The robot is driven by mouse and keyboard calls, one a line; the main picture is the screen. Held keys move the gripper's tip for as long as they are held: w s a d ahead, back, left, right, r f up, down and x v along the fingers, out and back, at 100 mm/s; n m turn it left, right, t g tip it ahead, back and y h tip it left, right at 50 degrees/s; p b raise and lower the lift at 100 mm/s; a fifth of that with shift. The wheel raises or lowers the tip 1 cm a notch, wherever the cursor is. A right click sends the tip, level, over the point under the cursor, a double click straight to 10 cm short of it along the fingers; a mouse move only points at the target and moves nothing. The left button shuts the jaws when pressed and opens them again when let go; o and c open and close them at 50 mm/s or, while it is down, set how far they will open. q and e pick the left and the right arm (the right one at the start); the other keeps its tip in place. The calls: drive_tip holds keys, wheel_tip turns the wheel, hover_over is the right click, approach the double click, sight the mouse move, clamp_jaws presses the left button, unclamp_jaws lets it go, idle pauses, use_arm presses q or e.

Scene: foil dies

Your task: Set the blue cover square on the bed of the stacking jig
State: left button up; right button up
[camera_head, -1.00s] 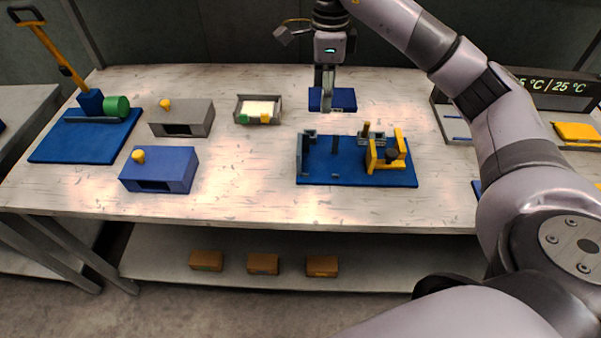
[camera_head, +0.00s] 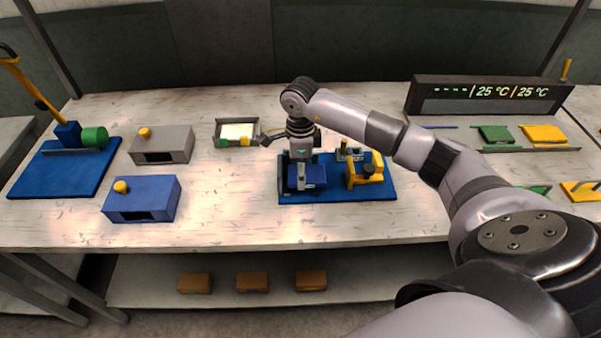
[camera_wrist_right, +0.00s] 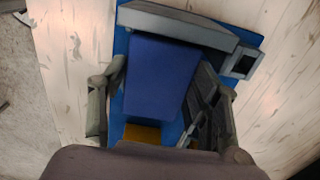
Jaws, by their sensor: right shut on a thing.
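My right gripper (camera_head: 300,180) is shut on the blue cover (camera_head: 315,175), over the left part of the stacking jig. The jig has a blue base (camera_head: 345,194), grey stops and a yellow clamp (camera_head: 366,172) at its right. In the right wrist view the cover (camera_wrist_right: 160,75) lies between the two fingers (camera_wrist_right: 160,105), beside a long grey wall (camera_wrist_right: 180,22) of the jig. A yellow part (camera_wrist_right: 142,132) shows below the cover's near end. I cannot tell whether the cover touches the bed. My left gripper is not in view.
A blue box (camera_head: 142,202) and a grey box (camera_head: 163,147), each with a yellow knob, stand left of the jig. A display (camera_head: 480,97) and racks with coloured plates are at the right. The front table strip is clear.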

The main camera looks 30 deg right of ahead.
wheel_tip(320, 180, down, 2)
drive_tip(key=shift+f, duration=0.25)
drive_tip(key=o, duration=1.3)
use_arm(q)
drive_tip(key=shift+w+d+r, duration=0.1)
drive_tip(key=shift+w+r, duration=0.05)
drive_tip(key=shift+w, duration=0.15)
use_arm(e)
drive_tip(key=shift+r, duration=0.6)
use_arm(q)
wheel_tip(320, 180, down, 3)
drive_tip(key=b, duration=0.3)
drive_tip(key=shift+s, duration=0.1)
use_arm(e)
wheel_tip(320, 180, up, 11)
drive_tip(key=shift+r, duration=0.1)
drive_tip(key=shift+s, duration=0.1)
